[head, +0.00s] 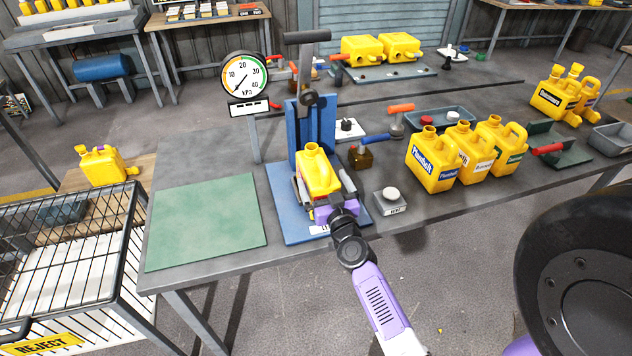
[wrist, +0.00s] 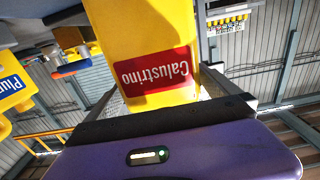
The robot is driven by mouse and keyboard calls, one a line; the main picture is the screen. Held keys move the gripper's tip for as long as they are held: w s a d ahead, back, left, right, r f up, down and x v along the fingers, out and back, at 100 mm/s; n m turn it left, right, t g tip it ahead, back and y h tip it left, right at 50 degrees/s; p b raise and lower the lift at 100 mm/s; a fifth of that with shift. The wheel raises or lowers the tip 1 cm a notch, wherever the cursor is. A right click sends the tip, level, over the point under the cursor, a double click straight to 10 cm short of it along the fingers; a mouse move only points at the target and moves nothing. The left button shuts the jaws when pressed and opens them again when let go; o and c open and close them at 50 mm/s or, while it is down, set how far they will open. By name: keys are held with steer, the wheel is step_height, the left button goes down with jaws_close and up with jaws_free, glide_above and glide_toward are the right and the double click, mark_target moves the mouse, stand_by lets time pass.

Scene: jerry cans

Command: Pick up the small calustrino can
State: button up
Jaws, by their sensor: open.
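The small yellow Calustrino can (head: 318,172) stands upright on the blue base of the press in the head view, its neck open at the top. In the wrist view the can (wrist: 140,30) fills the upper middle, its red Calustrino label upside down and close to the palm. My purple gripper (head: 324,190) is at the near side of the can, low down. Its fingers reach along both sides of the can, and it is open around it. In the wrist view, my gripper (wrist: 163,88) shows grey fingers left and right of the can. Finger contact cannot be told.
The blue press (head: 314,128) rises right behind the can, beside a pressure gauge (head: 245,77). A small grey block with a white knob (head: 390,200) sits to the right, before several yellow cans (head: 466,152). A green mat (head: 207,222) lies clear at left.

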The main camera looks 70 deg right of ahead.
mark_target(319, 172)
steer(key=x, duration=0.4)
steer(key=shift+w, duration=0.1)
steer(key=shift+c, duration=0.4)
steer(key=shift+a, duration=0.1)
steer(key=c, duration=1.1)
steer(key=shift+c, duration=1)
steer(key=shift+r, duration=0.1)
